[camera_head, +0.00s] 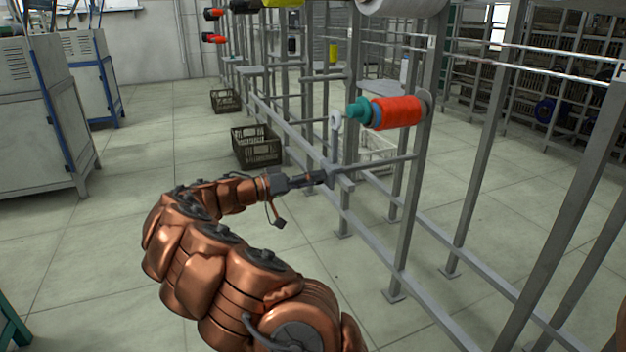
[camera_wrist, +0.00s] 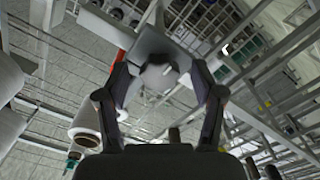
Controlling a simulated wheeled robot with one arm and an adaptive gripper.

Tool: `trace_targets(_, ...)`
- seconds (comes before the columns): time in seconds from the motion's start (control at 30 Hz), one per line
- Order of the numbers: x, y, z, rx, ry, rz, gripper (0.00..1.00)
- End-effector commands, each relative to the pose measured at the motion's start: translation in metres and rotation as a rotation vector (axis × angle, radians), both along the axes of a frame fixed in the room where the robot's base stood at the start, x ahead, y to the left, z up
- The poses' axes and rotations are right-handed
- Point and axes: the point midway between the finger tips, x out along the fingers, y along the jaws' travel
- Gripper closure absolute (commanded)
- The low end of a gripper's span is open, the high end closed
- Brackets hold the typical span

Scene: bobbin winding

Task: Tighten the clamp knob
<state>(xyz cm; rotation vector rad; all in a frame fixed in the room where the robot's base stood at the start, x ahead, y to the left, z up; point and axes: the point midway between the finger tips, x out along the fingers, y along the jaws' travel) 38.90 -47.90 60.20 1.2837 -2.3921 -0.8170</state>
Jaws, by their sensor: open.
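My gripper (camera_head: 322,177) reaches out to a grey clamp (camera_head: 345,182) on the horizontal rail of the metal frame in the head view. In the wrist view my gripper (camera_wrist: 160,76) has its two dark fingers spread apart. A round grey knob (camera_wrist: 158,77) shows between the fingertips, with a gap visible on each side, in front of a larger grey clamp body (camera_wrist: 150,42). I cannot tell whether either finger touches the clamp. In the head view the knob is hidden behind my fingers or too small to make out.
An upright post with a white eyelet (camera_head: 336,119) rises above the clamp. A red bobbin (camera_head: 396,112) with a teal tip sticks out of the frame (camera_head: 410,200) above the rail. A dark crate (camera_head: 258,152) and a white crate (camera_head: 377,150) stand on the floor. Open floor lies left.

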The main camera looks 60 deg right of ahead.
Motion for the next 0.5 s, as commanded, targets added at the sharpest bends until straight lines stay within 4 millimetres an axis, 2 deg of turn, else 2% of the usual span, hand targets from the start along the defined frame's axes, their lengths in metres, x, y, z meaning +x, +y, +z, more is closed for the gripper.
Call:
trace_targets(0.17,0.013,0.018,0.000,0.001,0.000,0.004,0.32)
trace_targets(0.5,0.049,0.071,0.000,0.001,-0.003,0.006,0.32)
